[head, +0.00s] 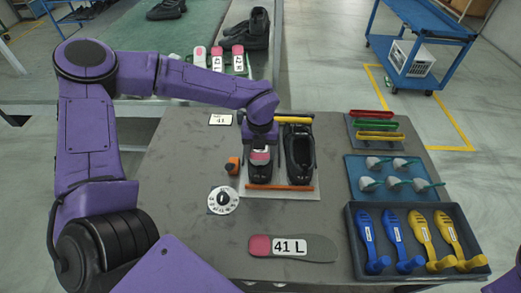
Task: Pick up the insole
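A dark grey insole (325,248) with a pink heel and a white "41 L" label lies flat near the table's front edge. Two black shoes stand side by side in a holder, the left shoe (260,170) and the right shoe (300,150). A pink and white piece, seemingly another insole (260,155), shows at the left shoe's opening. My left gripper (261,144) points down just over that shoe, well behind the "41 L" insole. Its fingers are hidden or too small to read, so its opening and any contact are unclear. My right gripper is out of view.
A white dial (223,200) and orange block (233,166) sit left of the shoes. At right are a tray of blue and yellow tools (350,240), a blue tray (352,180) and coloured bars (371,114). A line with labelled insoles and shoes runs behind.

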